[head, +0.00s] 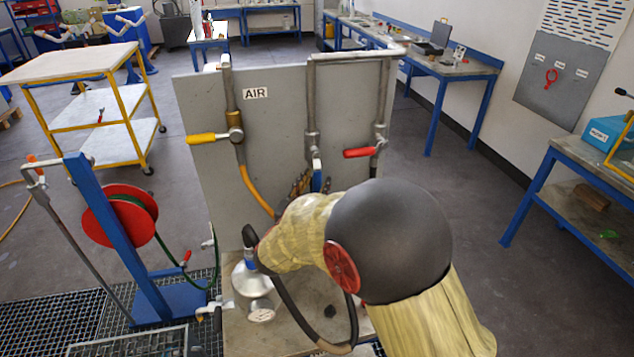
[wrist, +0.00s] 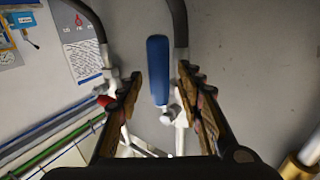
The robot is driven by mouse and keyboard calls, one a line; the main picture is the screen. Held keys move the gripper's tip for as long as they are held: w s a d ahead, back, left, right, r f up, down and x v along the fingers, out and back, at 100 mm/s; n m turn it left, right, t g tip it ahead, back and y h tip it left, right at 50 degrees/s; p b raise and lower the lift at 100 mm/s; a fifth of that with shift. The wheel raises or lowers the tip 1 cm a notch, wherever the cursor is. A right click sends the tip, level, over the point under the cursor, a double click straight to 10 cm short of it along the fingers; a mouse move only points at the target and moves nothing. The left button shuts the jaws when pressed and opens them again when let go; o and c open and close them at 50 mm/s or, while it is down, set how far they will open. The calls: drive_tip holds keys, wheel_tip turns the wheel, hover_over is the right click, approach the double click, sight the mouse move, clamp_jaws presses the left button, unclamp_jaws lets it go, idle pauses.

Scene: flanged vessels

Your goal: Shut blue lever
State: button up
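The blue lever shows in the wrist view (wrist: 157,62) as a long blue handle, upright in the picture, with its metal valve joint at its lower end. In the head view only a strip of the blue lever (head: 317,181) shows on the middle pipe of the grey AIR panel (head: 280,110), partly hidden by my arm. My gripper (wrist: 160,85) is open, with one finger on each side of the blue handle and a gap visible on both sides. In the head view my gripper (head: 302,184) is at the panel, mostly hidden behind my arm.
A yellow lever (head: 207,138) sticks out left on the left pipe. A red lever (head: 361,152) sits on the right pipe, close to the blue one. A hose (head: 290,312) and a silver vessel (head: 251,280) are below. A red hose reel (head: 120,215) stands left.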

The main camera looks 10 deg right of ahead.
drive_tip(key=shift+w+d, duration=0.4)
drive_tip(key=shift+w, duration=0.15)
drive_tip(key=c, duration=0.3)
clamp_jaws()
idle(0.4)
